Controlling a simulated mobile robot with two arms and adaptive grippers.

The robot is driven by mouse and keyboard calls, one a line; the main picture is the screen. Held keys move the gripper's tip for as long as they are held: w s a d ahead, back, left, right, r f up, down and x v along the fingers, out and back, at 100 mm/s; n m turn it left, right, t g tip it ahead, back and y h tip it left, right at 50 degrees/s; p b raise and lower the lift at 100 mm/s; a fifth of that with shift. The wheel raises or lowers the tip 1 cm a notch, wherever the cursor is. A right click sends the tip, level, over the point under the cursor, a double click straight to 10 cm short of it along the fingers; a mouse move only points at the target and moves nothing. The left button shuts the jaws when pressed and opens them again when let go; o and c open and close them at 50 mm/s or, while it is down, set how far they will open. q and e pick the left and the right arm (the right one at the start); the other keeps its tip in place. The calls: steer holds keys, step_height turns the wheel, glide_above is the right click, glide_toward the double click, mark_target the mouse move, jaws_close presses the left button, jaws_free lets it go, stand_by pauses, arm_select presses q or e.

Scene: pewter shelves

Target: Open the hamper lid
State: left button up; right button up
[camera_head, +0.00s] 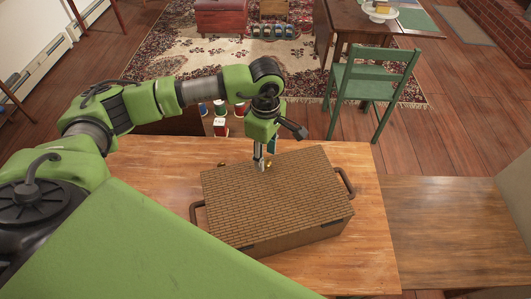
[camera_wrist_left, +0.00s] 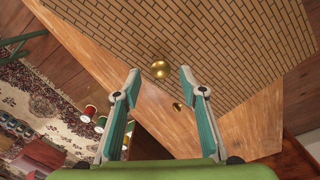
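The brown woven hamper (camera_head: 275,205) stands on the wooden table with its lid flat and shut. It has a dark handle at each end. In the left wrist view the hamper lid (camera_wrist_left: 225,40) fills the top, with a round brass knob (camera_wrist_left: 160,69) near its edge. A smaller brass piece (camera_wrist_left: 177,106) shows below that edge. My left gripper (camera_head: 263,163) points down over the lid's far edge. In the left wrist view my left gripper (camera_wrist_left: 160,74) is open, its fingertips on either side of the knob; contact cannot be told. My right gripper is not in view.
The wooden table (camera_head: 365,250) has bare room around the hamper. Several thread spools (camera_head: 220,118) stand beyond the table's far edge. A green chair (camera_head: 370,85) stands behind on the floor, near a patterned rug (camera_head: 160,55).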

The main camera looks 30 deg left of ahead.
arm_select(q)
steer(key=shift+f, duration=0.8)
jaws_close()
steer(key=shift+r, duration=0.1)
